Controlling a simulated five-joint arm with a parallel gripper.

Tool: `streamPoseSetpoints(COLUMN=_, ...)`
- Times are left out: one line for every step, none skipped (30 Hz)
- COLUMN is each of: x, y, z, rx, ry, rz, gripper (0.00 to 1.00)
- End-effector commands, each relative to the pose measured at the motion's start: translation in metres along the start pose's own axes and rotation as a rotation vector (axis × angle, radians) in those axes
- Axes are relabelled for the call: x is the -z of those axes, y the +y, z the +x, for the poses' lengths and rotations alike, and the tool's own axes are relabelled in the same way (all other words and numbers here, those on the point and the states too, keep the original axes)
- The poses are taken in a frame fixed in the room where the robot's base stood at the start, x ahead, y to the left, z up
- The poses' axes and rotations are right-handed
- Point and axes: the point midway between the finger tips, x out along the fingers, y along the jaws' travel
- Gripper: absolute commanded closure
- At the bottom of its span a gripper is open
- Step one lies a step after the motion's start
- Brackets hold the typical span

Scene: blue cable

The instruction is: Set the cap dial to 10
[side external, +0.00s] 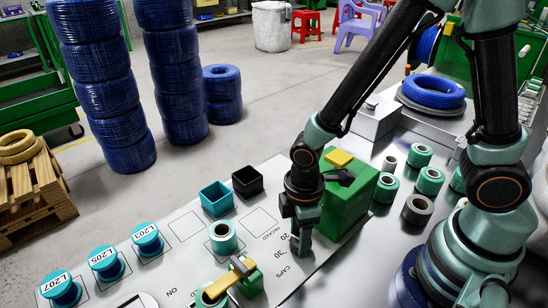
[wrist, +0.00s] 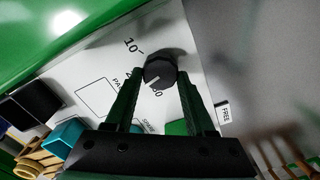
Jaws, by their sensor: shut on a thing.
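The cap dial (wrist: 160,68) is a dark round knob with a pale mark on its lower left side, seen in the wrist view. My gripper (wrist: 159,78) is shut on it, one finger on each side. The printed 10 (wrist: 132,44) lies up and left of the dial. A number below the dial looks like 30, and another at its left is partly covered by a finger. The pale mark points down and left, away from the 10. In the side view my gripper (side external: 300,243) reaches down to the panel beside the CAPS label; the dial is hidden there.
A green machine box (side external: 345,198) stands close behind my gripper. A teal open box (side external: 216,198) and a black open box (side external: 247,181) sit on the panel (side external: 190,255). Teal L-labelled spools line the left, and green and dark rings stand at the right.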

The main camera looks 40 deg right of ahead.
Motion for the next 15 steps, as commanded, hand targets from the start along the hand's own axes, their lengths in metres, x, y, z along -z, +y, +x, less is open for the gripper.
streamPoseSetpoints(x=0.0001, y=0.0003, z=-0.0006, rx=0.000, ry=0.000, rz=0.046, gripper=1.00)
streamPoseSetpoints(x=0.0001, y=0.0004, z=-0.0006, rx=0.000, ry=-0.001, rz=0.074, gripper=1.00)
streamPoseSetpoints(x=0.0001, y=0.0006, z=-0.0006, rx=0.000, ry=-0.001, rz=0.112, gripper=1.00)
streamPoseSetpoints(x=0.0001, y=0.0007, z=-0.0006, rx=0.000, ry=-0.001, rz=0.141, gripper=1.00)
streamPoseSetpoints(x=0.0000, y=0.0008, z=-0.0006, rx=0.000, ry=-0.001, rz=0.169, gripper=1.00)
streamPoseSetpoints(x=0.0000, y=0.0009, z=-0.0006, rx=0.000, ry=-0.001, rz=0.207, gripper=1.00)
streamPoseSetpoints(x=0.0000, y=0.0011, z=-0.0006, rx=0.000, ry=-0.001, rz=0.236, gripper=1.00)
streamPoseSetpoints(x=-0.0001, y=0.0012, z=-0.0006, rx=0.000, ry=-0.001, rz=0.264, gripper=1.00)
streamPoseSetpoints(x=-0.0001, y=0.0013, z=-0.0006, rx=0.000, ry=-0.001, rz=0.302, gripper=1.00)
streamPoseSetpoints(x=-0.0002, y=0.0014, z=-0.0006, rx=0.000, ry=-0.001, rz=0.331, gripper=1.00)
streamPoseSetpoints(x=-0.0002, y=0.0015, z=-0.0007, rx=0.000, ry=-0.001, rz=0.359, gripper=1.00)
streamPoseSetpoints(x=-0.0003, y=0.0017, z=-0.0007, rx=0.000, ry=-0.001, rz=0.397, gripper=1.00)
streamPoseSetpoints(x=-0.0003, y=0.0018, z=-0.0007, rx=0.000, ry=-0.001, rz=0.426, gripper=1.00)
streamPoseSetpoints(x=-0.0004, y=0.0019, z=-0.0007, rx=0.000, ry=-0.001, rz=0.454, gripper=1.00)
streamPoseSetpoints(x=-0.0005, y=0.0021, z=-0.0007, rx=0.000, ry=-0.001, rz=0.492, gripper=1.00)
